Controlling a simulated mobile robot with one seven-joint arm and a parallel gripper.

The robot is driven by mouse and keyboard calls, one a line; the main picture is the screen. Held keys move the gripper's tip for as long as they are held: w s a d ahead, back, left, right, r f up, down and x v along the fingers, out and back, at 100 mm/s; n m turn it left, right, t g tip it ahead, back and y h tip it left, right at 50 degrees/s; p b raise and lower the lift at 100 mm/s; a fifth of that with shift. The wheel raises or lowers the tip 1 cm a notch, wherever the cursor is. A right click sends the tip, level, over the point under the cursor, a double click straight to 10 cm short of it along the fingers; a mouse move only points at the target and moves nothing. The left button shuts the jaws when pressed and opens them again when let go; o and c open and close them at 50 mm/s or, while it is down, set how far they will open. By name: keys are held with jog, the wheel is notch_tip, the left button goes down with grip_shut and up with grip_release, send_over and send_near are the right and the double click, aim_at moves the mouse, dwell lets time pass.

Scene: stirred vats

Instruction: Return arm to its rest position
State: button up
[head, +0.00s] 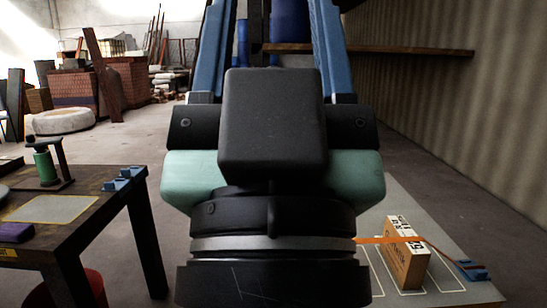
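My gripper (270,45) fills the middle of the head view, with its teal body, black housing and wrist ring nearest the camera. Its two blue fingers stand wide apart and reach up to the top edge, where their tips are cut off. I see nothing clamped between them; the blue and black shapes in the gap appear to lie behind. The gripper is clear of the table at left and the carton at right. The rest of the arm is mostly out of view.
A red bucket (92,290) sits below. At right, a carton (404,262) touches an orange strap (440,250) on a grey surface (445,297).

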notch_tip(320, 180, up, 33)
jog(key=p, duration=3.1)
